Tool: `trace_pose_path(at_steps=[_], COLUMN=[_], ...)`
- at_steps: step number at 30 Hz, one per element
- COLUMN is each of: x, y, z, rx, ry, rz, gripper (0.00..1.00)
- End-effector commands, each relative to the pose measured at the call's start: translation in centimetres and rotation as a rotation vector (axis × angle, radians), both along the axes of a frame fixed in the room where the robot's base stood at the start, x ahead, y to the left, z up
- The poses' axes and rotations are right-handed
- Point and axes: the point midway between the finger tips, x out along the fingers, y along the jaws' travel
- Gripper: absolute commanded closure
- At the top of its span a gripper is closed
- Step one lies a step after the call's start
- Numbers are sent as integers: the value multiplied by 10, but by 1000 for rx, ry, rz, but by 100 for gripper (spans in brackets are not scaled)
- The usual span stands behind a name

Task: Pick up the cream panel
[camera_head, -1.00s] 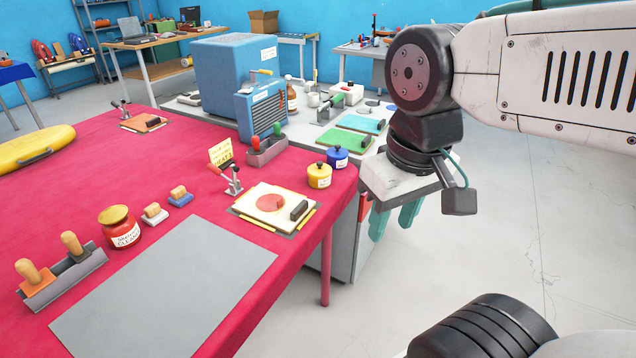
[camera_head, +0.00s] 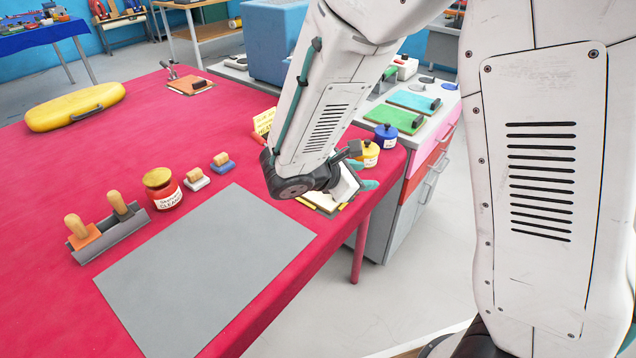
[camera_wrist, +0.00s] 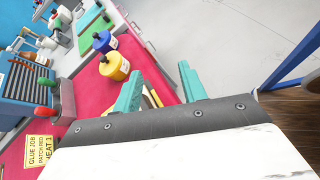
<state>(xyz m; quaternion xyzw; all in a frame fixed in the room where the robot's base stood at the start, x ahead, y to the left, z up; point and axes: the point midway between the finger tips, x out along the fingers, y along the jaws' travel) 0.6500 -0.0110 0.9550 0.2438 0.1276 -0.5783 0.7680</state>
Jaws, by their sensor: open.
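The cream panel (camera_head: 323,201) lies on the red table near its right edge. My gripper (camera_head: 366,178), with teal fingers, is over the panel's right side. In the wrist view the gripper (camera_wrist: 160,84) is open, with a finger on each side and nothing held between them. A small yellow-edged piece beside the left finger may be part of the panel's mount; the rest is hidden there.
A yellow pot (camera_wrist: 114,66) and a blue pot (camera_head: 385,135) stand close behind the gripper. A note sign (camera_wrist: 40,154) and red-handled clamp are nearby. A grey mat (camera_head: 205,265) lies bare to the left. Open floor is right of the table.

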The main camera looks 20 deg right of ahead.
Motion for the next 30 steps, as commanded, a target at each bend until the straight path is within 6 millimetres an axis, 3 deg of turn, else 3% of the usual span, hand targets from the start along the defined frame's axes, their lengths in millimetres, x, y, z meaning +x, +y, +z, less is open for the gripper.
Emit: trace_pose_path(at_steps=[1,4,11,30], x=[10,25,39,81], y=[15,37,61,4], z=[-18,-43,-71,-97], rx=[-50,-127,-203,-205], ry=[44,102,160,161], rz=[90,236,388,392], gripper=[58,58,58,58])
